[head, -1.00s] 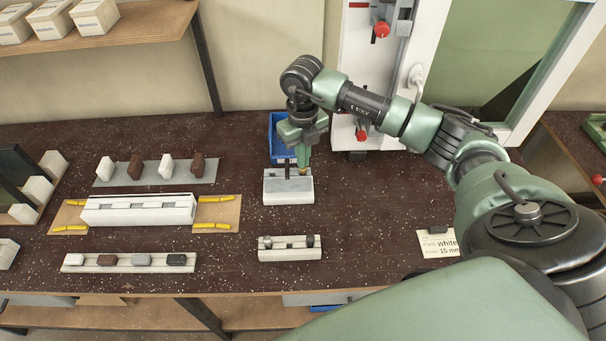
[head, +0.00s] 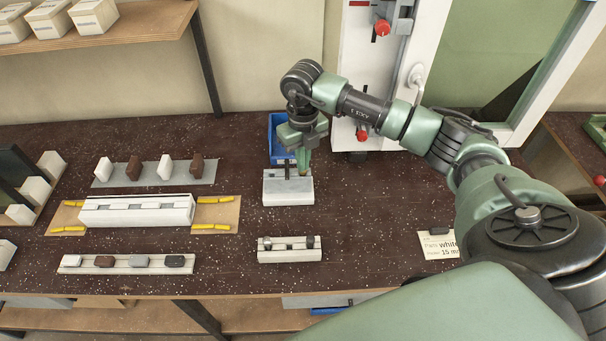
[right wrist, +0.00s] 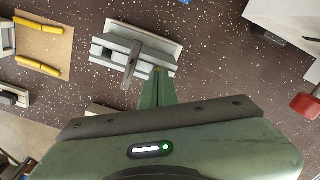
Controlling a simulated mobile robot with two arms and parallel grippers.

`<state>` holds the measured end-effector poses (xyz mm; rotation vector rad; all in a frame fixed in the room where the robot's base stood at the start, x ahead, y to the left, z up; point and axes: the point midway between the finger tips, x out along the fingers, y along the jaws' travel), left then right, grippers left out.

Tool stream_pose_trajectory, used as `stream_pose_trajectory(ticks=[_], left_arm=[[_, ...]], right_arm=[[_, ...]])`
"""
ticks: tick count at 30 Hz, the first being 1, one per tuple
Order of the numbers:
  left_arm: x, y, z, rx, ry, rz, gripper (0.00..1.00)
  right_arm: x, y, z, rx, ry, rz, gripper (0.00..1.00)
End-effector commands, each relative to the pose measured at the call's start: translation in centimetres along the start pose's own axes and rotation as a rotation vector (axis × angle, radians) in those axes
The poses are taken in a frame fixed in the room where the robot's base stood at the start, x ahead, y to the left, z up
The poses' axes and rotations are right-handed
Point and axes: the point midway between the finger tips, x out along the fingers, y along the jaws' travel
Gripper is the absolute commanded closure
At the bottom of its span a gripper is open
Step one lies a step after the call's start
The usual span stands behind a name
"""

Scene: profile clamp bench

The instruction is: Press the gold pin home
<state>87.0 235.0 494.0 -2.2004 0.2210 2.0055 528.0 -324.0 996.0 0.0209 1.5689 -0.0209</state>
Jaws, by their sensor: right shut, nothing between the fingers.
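A white and grey block fixture (head: 288,191) stands on the dark speckled bench, with a dark upright piece at its left part. In the right wrist view the fixture (right wrist: 112,48) has a grey bar across it. My right gripper (head: 304,170) is shut and empty, its green fingers pointing down at the back right part of the fixture. In the right wrist view its fingertips (right wrist: 158,76) are at the fixture's edge; I cannot tell whether they touch it. I cannot make out the gold pin clearly; the fingers may hide it. My left gripper is not in view.
A blue bin (head: 279,126) stands behind the fixture. A small white rail block (head: 290,255) lies in front. A long white profile (head: 137,211) sits on a tan board to the left. A white panel with red knobs (head: 362,90) stands behind.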

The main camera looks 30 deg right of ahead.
Motion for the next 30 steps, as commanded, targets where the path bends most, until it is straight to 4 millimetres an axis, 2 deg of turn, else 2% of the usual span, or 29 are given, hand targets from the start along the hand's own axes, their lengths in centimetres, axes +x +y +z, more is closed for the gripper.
stream_pose_trajectory(ticks=[13,30], left_arm=[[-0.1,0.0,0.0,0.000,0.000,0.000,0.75],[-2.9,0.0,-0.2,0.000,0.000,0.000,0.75]], right_arm=[[0.0,0.0,-0.1,0.000,0.003,-0.001,1.00],[-4.6,0.0,0.0,0.000,0.001,-0.001,1.00]])
